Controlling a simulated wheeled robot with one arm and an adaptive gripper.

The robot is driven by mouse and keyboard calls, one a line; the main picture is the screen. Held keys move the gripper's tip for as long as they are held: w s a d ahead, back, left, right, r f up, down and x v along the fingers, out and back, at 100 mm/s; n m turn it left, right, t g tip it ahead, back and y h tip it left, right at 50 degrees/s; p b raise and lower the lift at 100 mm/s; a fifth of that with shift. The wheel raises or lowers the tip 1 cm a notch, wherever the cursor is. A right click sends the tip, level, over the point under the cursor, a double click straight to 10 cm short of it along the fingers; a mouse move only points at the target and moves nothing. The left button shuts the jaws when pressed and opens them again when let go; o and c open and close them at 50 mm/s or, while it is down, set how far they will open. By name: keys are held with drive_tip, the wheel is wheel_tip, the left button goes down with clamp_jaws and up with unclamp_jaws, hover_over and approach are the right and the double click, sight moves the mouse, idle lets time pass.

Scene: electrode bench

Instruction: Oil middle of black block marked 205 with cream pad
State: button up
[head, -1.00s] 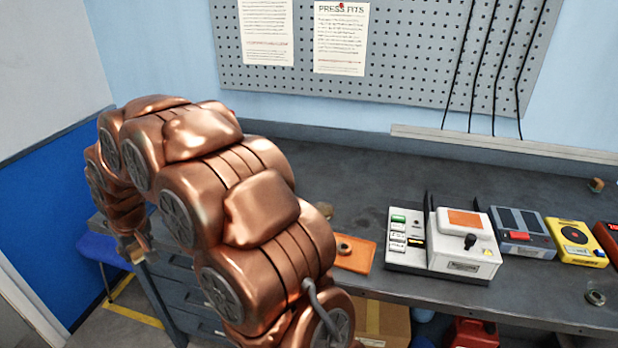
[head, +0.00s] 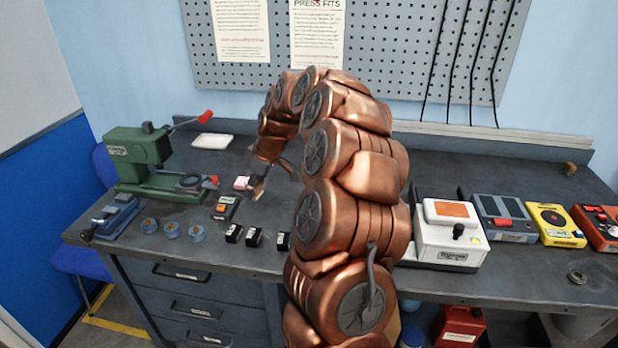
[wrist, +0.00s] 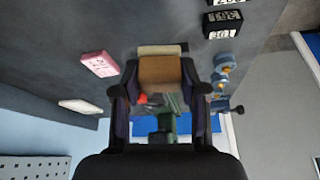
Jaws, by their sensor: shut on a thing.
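My gripper (wrist: 160,92) is shut on a brown block with a cream pad (wrist: 162,49) at its far end in the wrist view. In the head view my gripper (head: 265,172) hangs over the bench, with the held block (head: 257,191) below it. Several black blocks with white labels stand in a row along the front of the bench: one at left (head: 233,233), one in the middle (head: 253,236) and one (head: 284,241) partly behind my arm. The wrist view shows labelled black blocks (wrist: 223,30) at the top right. I cannot surely read 205 on any. The pad appears clear of them.
A pink block (head: 241,183) lies beside the held block. A black box with an orange top (head: 225,208) stands in front. A green press (head: 140,165), a blue vise (head: 115,217) and several blue round parts (head: 171,230) are at left. A white pad-like slab (head: 212,141) lies behind.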

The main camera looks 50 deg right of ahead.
drive_tip(key=s+d+n, duration=0.2)
drive_tip(key=s+d, duration=0.6)
drive_tip(key=d, duration=0.4)
drive_tip(key=shift+g+y, duration=0.3)
drive_tip(key=shift+s+d+f+p, duration=0.15)
drive_tip(key=shift+f+p, duration=0.65)
drive_tip(key=shift+f, duration=1.75)
drive_tip(key=shift+f+b, duration=0.5)
drive_tip(key=shift+f, duration=0.05)
drive_tip(key=shift+s+f+b, duration=0.1)
drive_tip(key=shift+f+b, duration=0.05)
drive_tip(key=shift+b, duration=0.5)
idle(1.4)
drive_tip(key=shift+r, duration=1.6)
drive_tip(key=shift+r+b, duration=0.4)
drive_tip(key=shift+r, duration=1.6)
